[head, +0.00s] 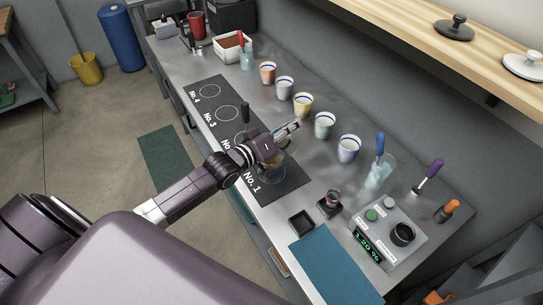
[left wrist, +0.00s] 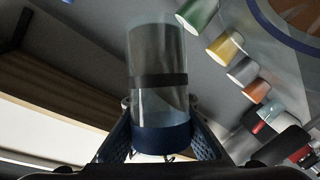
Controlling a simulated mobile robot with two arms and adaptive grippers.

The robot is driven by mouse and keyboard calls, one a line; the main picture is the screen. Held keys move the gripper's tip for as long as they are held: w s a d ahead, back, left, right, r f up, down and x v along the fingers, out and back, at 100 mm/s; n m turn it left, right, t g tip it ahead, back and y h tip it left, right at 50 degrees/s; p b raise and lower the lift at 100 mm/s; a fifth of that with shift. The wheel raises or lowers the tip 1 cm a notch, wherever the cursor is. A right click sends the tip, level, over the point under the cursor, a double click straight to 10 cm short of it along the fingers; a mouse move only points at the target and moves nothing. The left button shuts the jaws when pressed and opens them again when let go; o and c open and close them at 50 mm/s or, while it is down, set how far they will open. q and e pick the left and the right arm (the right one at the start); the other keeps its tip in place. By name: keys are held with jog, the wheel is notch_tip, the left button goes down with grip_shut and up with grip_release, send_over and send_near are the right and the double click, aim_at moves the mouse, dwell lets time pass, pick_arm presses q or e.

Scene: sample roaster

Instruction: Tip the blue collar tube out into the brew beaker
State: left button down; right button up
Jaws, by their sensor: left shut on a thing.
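My left gripper (head: 277,139) is shut on the blue collar tube. In the left wrist view the tube is clear, with a dark band around its middle and a blue collar (left wrist: 161,138) between the fingers. In the head view the tube (head: 288,130) looks strongly tilted, above the black mat. A glass vessel with brown contents (head: 273,168) stands below the gripper near No. 1, partly hidden by my arm; it may be the brew beaker. I cannot tell what the tube holds. My right gripper is not in view.
Several coloured cups (head: 324,125) stand in a row behind the mat. A glass with a blue-handled tool (head: 379,172) stands to the right, near a scale (head: 388,235). A blue mat (head: 335,268) lies at the front right. A wooden shelf (head: 440,25) overhangs the back.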

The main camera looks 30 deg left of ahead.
pick_arm(q)
jog(key=n+b, duration=0.1)
jog(key=b, duration=0.2)
jog(key=shift+a+f+n+t+b, duration=0.1)
jog(key=shift+f+n+t+b, duration=0.2)
jog(key=shift+f+t, duration=0.1)
dwell(0.5)
jog(key=shift+r+n+t+b, duration=0.35)
jog(key=shift+n+b, duration=0.25)
jog(key=shift+b, duration=0.35)
jog(key=shift+a+r+n+t+h+b, duration=0.2)
jog(key=shift+r+n+t+h+b, duration=0.15)
jog(key=shift+n+b, duration=0.7)
dwell(0.6)
jog(key=shift+r+n+t+b, duration=0.4)
jog(key=shift+n+b, duration=0.25)
jog(key=shift+n, duration=0.1)
dwell(1.5)
jog(key=shift+a+r+n+t+b, duration=0.25)
jog(key=shift+n+t+b, duration=0.25)
jog(key=shift+n, duration=0.3)
dwell(1.2)
